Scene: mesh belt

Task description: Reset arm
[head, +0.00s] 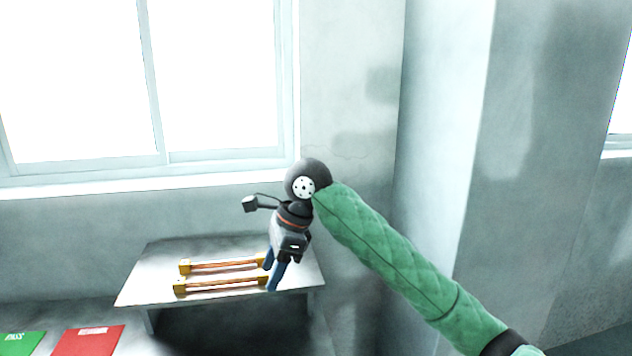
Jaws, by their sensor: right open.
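My right arm, in a green quilted sleeve, reaches in from the lower right of the head view. Its gripper (273,274) points down over the right part of a grey table (150,285). The two blue fingers are apart and nothing shows between them. They overlap the right ends of two copper-coloured bars with yellow end blocks, a far bar (222,265) and a near bar (220,286). I cannot tell whether the fingers touch them. My left gripper is not in view.
A green mat (20,344) and a red mat (87,341) lie on a lower surface at the bottom left. A wall with a bright window (215,75) stands behind the table. A wall column (445,130) stands to the right. The table's left part is bare.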

